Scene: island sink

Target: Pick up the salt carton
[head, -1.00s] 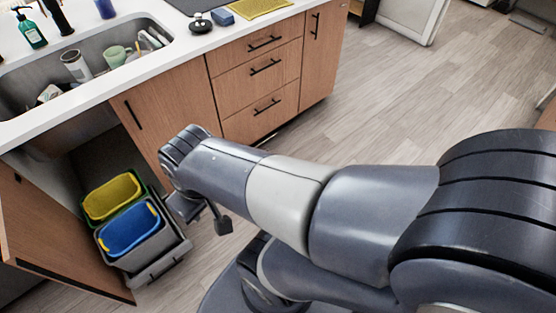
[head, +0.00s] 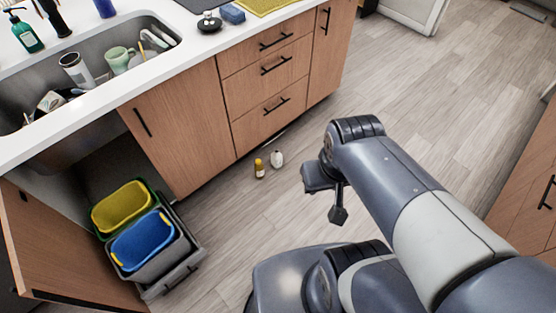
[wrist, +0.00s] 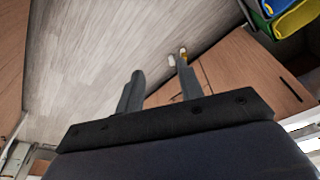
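Two small items stand on the floor by the cabinet front: an amber bottle with a yellow top (head: 260,168) and a white container (head: 277,159) just right of it. I cannot tell for sure whether either is the salt carton; no label is readable. Both also show small beyond the fingers in the wrist view, the white container (wrist: 171,60) and the bottle (wrist: 183,52). My gripper (head: 329,196) is to the right of them in the head view, apart from them. Its fingers (wrist: 160,72) are spread, with nothing between them.
An open cabinet door (head: 62,258) and a pull-out bin unit with yellow (head: 121,206) and blue (head: 142,240) bins are at lower left. The sink (head: 20,85) holds cups and dishes. Wood floor (head: 440,110) is clear to the right.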

